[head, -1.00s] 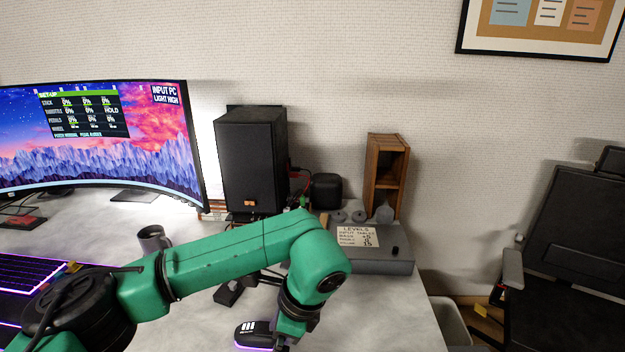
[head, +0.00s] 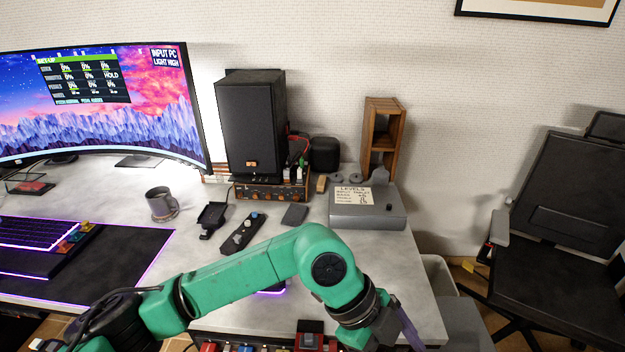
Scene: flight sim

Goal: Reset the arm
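One green arm of mine (head: 245,268) comes in from the lower left, rises to a bent joint and drops to the bottom edge right of centre. Its far end is cut off there, with a thin grey-purple strip beside it, and no fingertips show. My other arm is not in view. A dark mouse with a purple glow is mostly hidden behind the arm; only its glow shows under the forearm.
On the desk (head: 385,275) stand a grey mug (head: 160,205), a button strip (head: 243,232), a grey box (head: 368,210), a black speaker (head: 252,125) and a wooden stand (head: 383,140). The keyboard (head: 45,235) and monitor (head: 100,100) are left. A black chair (head: 565,225) is right. A control panel (head: 260,346) lies below.

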